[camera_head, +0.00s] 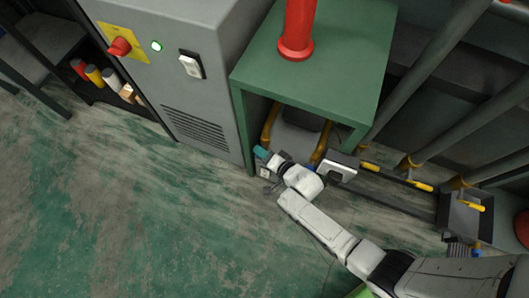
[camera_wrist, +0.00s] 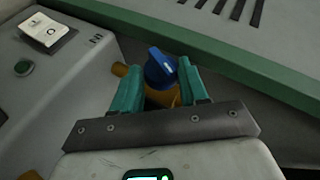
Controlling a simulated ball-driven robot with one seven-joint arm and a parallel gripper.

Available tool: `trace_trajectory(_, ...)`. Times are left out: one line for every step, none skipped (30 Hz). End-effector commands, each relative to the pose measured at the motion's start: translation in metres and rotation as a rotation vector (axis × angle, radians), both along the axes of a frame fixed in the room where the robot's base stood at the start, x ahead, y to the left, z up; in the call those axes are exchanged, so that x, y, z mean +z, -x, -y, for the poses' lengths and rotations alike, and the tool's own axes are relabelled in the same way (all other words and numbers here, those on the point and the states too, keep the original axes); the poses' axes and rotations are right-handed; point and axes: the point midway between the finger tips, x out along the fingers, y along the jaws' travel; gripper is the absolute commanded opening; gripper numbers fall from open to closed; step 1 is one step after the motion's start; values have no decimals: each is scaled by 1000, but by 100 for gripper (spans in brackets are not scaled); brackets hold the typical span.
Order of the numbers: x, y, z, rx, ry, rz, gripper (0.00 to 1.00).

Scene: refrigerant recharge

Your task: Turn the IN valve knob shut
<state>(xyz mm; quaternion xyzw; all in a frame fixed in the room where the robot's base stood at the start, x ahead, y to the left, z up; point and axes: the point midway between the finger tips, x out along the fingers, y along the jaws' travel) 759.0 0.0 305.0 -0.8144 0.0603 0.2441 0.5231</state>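A blue valve knob (camera_wrist: 160,68) with a white pointer line sits on a yellow-orange pipe fitting (camera_wrist: 162,97) in the wrist view. I cannot read any IN mark on it. My gripper (camera_wrist: 158,68) has its two teal fingers apart, one on each side of the knob. The right finger is close to the knob; a gap shows on the left. I cannot tell whether either finger touches it. In the head view my gripper (camera_head: 262,153) is low beside the green table's front leg, and the knob is hidden there.
A grey unit (camera_wrist: 45,85) with a green button and a white switch is close at left in the wrist view. A green table (camera_head: 335,50) carrying a red cylinder (camera_head: 298,30) stands over the pipes. A grey cabinet (camera_head: 185,75) is beside it. The floor at left is clear.

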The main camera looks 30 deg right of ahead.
Motion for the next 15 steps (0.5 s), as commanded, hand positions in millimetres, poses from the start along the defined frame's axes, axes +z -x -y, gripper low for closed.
trace_trajectory(2,-2,-1,2,-1,6,47)
trace_trajectory(2,-2,-1,2,-1,6,50)
trace_trajectory(2,-2,-1,2,-1,6,54)
trace_trajectory(2,-2,-1,1,0,5,57)
trace_trajectory(2,-2,-1,1,0,5,60)
trace_trajectory(2,-2,-1,1,0,5,64)
trace_trajectory(2,-2,-1,1,0,4,66)
trace_trajectory(1,-2,-1,1,0,4,67)
trace_trajectory(1,-1,-1,2,0,4,67)
trace_trajectory(1,-2,-1,1,0,4,67)
trace_trajectory(1,-2,-1,2,0,4,67)
trace_trajectory(2,-2,-1,2,-1,5,67)
trace_trajectory(2,-2,-1,2,-1,5,67)
trace_trajectory(2,-2,-1,2,-1,5,67)
trace_trajectory(2,-2,-1,2,-1,5,67)
